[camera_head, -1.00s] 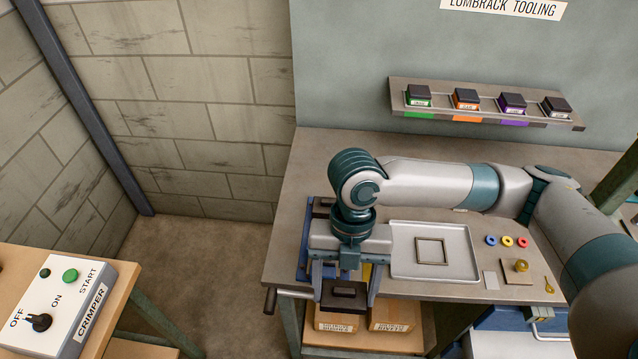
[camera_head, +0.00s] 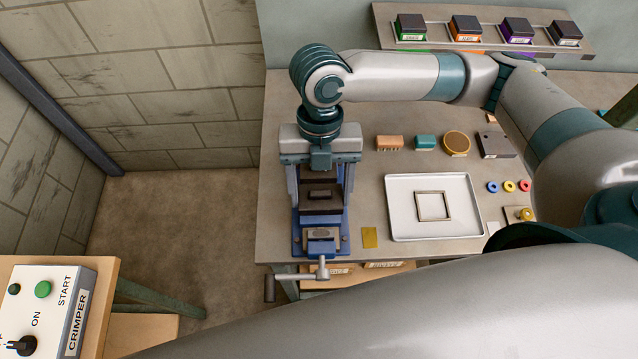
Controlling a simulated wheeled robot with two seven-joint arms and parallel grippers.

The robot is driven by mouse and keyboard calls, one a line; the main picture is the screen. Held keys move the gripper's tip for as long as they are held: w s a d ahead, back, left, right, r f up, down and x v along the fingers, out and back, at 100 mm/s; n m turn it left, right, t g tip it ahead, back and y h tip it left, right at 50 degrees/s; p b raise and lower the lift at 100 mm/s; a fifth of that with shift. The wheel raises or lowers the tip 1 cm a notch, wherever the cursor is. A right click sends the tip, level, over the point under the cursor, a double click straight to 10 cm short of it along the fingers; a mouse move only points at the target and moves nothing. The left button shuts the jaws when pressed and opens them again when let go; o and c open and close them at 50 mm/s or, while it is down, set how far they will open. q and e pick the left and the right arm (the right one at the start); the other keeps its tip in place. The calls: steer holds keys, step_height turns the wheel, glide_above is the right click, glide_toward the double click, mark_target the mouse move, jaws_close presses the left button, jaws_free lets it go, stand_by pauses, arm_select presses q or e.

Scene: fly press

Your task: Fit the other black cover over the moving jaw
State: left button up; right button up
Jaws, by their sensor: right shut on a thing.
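My right gripper (camera_head: 320,190) points down over the blue vise (camera_head: 300,245) at the left end of the bench. It is shut on a black cover (camera_head: 321,204) with a small raised grip on top. The cover sits between the fingers, in line with the vise. The vise's front, grey part (camera_head: 322,246), with a dark piece on it, shows just nearer than the cover; I take it for the moving jaw. I cannot tell whether the cover touches the vise. The gripper hides the rear of the vise. My left gripper is not in view.
The vise handle (camera_head: 270,288) juts past the bench's front edge. A white tray (camera_head: 400,210) with a square frame (camera_head: 433,206) lies right of the vise, beside a yellow card (camera_head: 369,238). Several small items stand behind the tray. A crimper box (camera_head: 50,305) is at lower left.

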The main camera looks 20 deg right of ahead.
steer(key=b, duration=0.5)
glide_above(320, 219)
steer(key=f, duration=0.3)
steer(key=w+f, duration=0.1)
steer(key=f, duration=0.1)
steer(key=shift+d, duration=0.15)
steer(key=shift+s+f, duration=0.1)
steer(key=shift+f, duration=0.6)
steer(key=shift+p, duration=0.3)
stand_by(1.1)
steer(key=shift+f, duration=0.5)
stand_by(1.0)
